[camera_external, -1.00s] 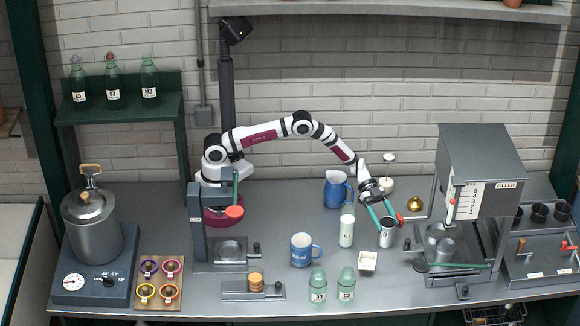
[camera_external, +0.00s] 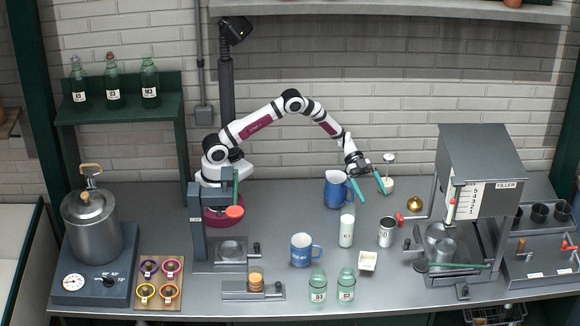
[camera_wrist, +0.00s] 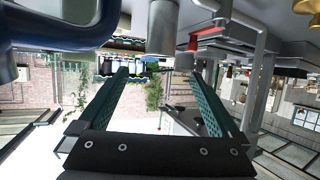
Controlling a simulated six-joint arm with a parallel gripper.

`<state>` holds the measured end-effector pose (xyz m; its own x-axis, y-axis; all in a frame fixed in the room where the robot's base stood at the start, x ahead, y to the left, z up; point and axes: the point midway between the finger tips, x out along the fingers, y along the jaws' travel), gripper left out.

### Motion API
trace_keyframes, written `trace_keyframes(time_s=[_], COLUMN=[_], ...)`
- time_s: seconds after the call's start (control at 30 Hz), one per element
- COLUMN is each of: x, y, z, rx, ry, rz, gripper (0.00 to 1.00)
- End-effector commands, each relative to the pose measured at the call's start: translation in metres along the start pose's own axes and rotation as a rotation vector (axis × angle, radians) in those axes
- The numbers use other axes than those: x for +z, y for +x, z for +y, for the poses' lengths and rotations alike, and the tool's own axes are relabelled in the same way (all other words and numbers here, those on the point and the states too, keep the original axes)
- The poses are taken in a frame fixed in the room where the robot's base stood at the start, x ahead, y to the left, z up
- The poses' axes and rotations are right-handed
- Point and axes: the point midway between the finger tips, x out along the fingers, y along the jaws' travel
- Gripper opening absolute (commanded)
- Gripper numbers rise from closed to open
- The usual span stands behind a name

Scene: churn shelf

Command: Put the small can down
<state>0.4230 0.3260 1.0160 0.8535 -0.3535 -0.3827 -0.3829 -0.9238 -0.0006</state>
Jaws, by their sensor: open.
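The small can (camera_external: 386,232), grey metal with a pale label, stands upright on the grey worktop, left of the filler and right of a white bottle. A grey cylinder that looks like this can (camera_wrist: 162,28) shows at the top of the wrist view, beyond the fingertips. My gripper (camera_external: 374,198) is open and empty, with its teal fingers apart, above and behind the can and clear of it. Its two fingers also show spread in the wrist view (camera_wrist: 160,75), with nothing between them.
A blue jug (camera_external: 338,190) stands close to the left of my gripper. The white bottle (camera_external: 346,231) and a small white box (camera_external: 367,261) stand near the can. A red handle (camera_external: 399,219) lies just right of it, by the filler (camera_external: 482,165).

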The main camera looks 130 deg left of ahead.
Motion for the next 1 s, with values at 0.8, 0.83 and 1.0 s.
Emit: trace_keyframes(time_s=[0.8,0.83,1.0], x=[-0.086,-0.075,-0.045], y=[-0.134,-0.147,-0.188], z=[0.296,0.316,0.378], rx=[-0.347,-0.290,-0.080], ry=[0.152,0.151,0.162], rz=[-1.075,-1.120,-1.250], gripper=[0.99,0.99,0.99])
